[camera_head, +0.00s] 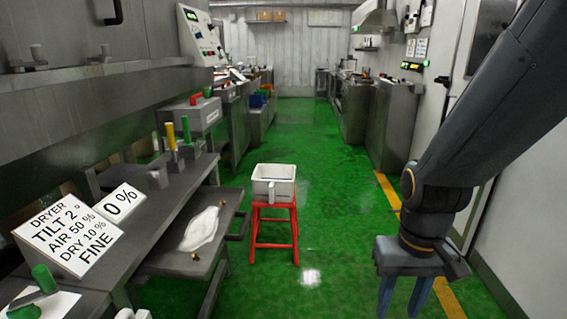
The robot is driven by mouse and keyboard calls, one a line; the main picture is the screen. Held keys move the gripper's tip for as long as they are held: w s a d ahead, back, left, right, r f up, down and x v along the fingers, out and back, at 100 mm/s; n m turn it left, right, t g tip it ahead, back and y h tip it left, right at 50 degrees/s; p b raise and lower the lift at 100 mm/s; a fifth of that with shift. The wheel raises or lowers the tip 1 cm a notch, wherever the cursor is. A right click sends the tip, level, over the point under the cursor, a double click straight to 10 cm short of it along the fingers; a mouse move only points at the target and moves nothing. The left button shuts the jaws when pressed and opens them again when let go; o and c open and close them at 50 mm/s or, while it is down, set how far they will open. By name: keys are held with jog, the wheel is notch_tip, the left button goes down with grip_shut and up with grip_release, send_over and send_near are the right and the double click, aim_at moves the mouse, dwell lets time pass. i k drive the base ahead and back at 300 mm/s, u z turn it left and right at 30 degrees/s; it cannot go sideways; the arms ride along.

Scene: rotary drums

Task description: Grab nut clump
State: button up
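My gripper (403,299) hangs at the lower right, pointing down over the green floor. Its two blue-grey fingers are apart with nothing seen between them; their tips are near the picture's bottom. It is well to the right of the work tray. A small brown bit (195,256) lies near the front of the metal tray (165,258) at the left. Another brown bit (222,203) is at the tray's far end. Either may be a nut clump; they are too small to tell. A white, flat elongated patch (203,228) lies on the tray.
A white bin (273,184) stands on a red stool (273,232) in mid-floor. Left are a dryer sign (68,235), a 0% sign (120,204), and yellow (171,137) and green (186,130) levers. The green aisle (340,225) between stool and gripper is clear.

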aim_at(194, 255)
jog(key=u, duration=0.9)
jog(key=k, duration=0.5)
jog(key=z, duration=1.1)
jog(key=i, duration=1.3)
jog(key=u, duration=1.1)
jog(key=i, duration=0.8)
jog(key=u, duration=0.9)
